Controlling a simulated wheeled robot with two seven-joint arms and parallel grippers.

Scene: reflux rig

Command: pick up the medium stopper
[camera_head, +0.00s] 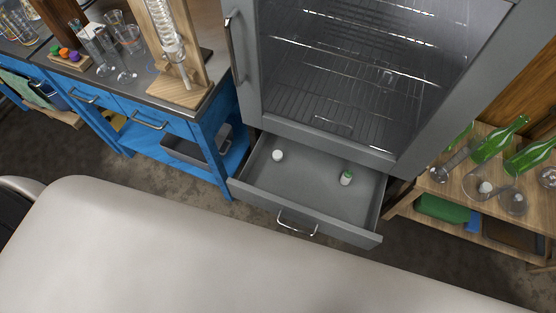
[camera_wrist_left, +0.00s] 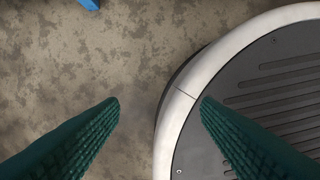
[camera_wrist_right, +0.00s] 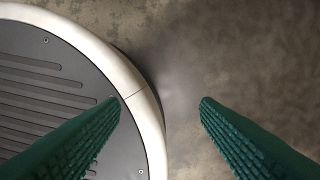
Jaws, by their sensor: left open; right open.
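A wooden block (camera_head: 70,63) on the blue bench at the upper left holds small coloured pieces that look like stoppers: an orange one (camera_head: 64,52), a purple one (camera_head: 74,57) and a green one beside them. I cannot tell which is the medium stopper. The open grey drawer (camera_head: 318,205) holds a small white object (camera_head: 277,155) and a small green-and-white object (camera_head: 346,178). My left gripper (camera_wrist_left: 160,103) is open and empty above the floor and my base. My right gripper (camera_wrist_right: 160,103) is also open and empty. Neither gripper shows in the head view.
A grey glass-fronted cabinet (camera_head: 247,85) stands above the drawer. Glassware and a wooden stand (camera_head: 180,94) with a coiled glass condenser (camera_head: 168,35) are on the bench. At the right, a wooden shelf (camera_head: 440,187) carries green bottles (camera_head: 497,141) and flasks. Bare floor lies between the furniture.

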